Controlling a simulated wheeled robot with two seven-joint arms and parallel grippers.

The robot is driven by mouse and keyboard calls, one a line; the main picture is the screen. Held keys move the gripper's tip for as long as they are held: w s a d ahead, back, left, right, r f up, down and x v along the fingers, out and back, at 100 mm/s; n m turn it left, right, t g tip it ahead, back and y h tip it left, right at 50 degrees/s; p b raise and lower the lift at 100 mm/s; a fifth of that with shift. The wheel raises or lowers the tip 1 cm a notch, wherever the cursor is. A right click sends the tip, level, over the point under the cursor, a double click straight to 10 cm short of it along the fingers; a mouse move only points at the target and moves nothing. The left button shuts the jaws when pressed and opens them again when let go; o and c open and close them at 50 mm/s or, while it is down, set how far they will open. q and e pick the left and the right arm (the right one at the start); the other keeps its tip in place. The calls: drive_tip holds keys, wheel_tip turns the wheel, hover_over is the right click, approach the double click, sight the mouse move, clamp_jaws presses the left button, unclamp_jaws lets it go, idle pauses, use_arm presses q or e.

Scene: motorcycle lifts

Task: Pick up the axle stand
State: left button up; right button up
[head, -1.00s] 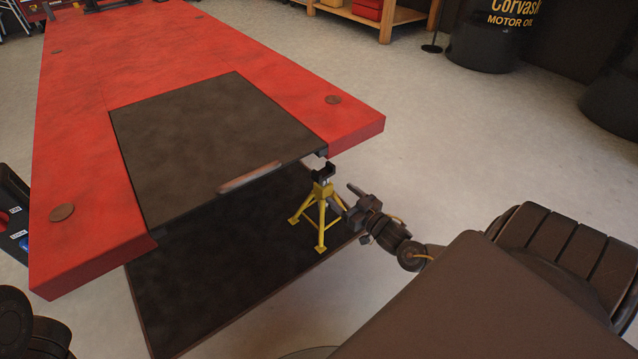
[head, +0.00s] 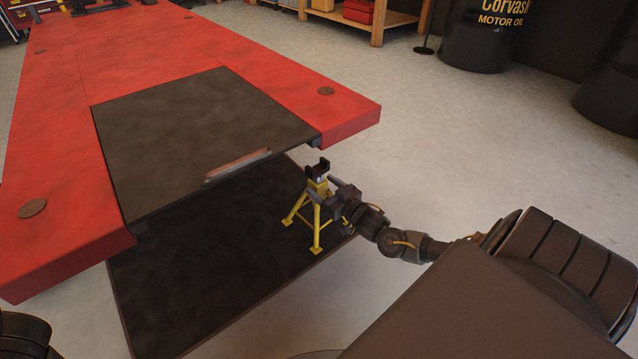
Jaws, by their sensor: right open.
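The yellow axle stand (head: 317,213) with a dark saddle on top stands upright on a black mat (head: 200,275), beside the near right end of the red lift. My right gripper (head: 322,190) is open and reaches in from the right at the stand's upper part. One finger shows by the left side of the stand's neck and the gripper body covers part of its right side. I cannot tell whether the fingers touch it. My left gripper is not in view; only a dark part of my left arm shows at the bottom left.
The red motorcycle lift (head: 340,115) with a dark panel (head: 200,125) overhangs the mat just left of the stand. Black oil drums (head: 487,35) and a wooden shelf (head: 385,22) stand at the back. The grey floor (head: 440,130) on the right is clear.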

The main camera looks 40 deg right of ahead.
drive_tip(key=w+b, duration=0.4)
drive_tip(key=shift+w+f, duration=0.1)
drive_tip(key=shift+w, duration=0.2)
drive_tip(key=shift+w+b, duration=0.2)
drive_tip(key=shift+b, duration=0.1)
drive_tip(key=shift+r, duration=0.2)
drive_tip(key=shift+c, duration=0.3)
drive_tip(key=shift+c, duration=1.1)
drive_tip(key=c, duration=1.2)
clamp_jaws()
drive_tip(key=shift+w+d+r, duration=0.1)
drive_tip(key=shift+r, duration=0.15)
